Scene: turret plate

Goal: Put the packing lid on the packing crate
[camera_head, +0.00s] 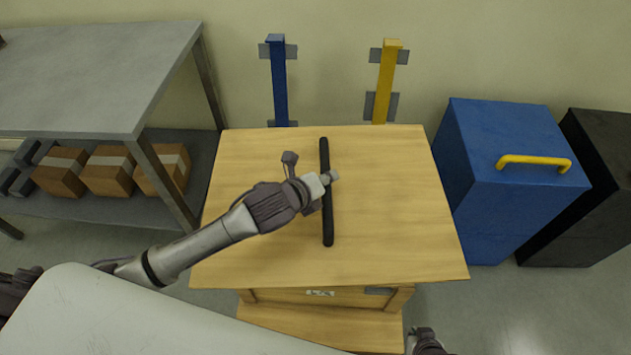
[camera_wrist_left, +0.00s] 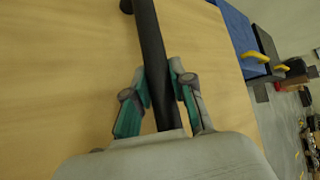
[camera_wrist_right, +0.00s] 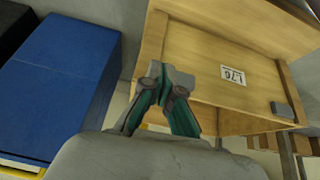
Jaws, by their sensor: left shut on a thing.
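The packing lid (camera_head: 390,220) is a broad, light wooden board with a long black bar handle (camera_head: 325,215). It lies roughly level over the packing crate (camera_head: 280,297), a wooden box whose front shows a label (camera_wrist_right: 232,75). The lid covers the crate's top and overhangs its front; I cannot tell whether they touch. My left gripper (camera_head: 331,178) is shut on the black handle, with a finger on each side in the left wrist view (camera_wrist_left: 160,82). My right gripper (camera_wrist_right: 164,75) is empty, its fingertips together, low in front of the crate.
A blue box (camera_head: 505,185) with a yellow handle and a black box (camera_head: 600,190) stand at the right. A grey shelf (camera_head: 90,80) with cardboard boxes (camera_head: 108,172) below is at the left. A blue post (camera_head: 279,85) and a yellow post (camera_head: 386,85) stand behind the lid.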

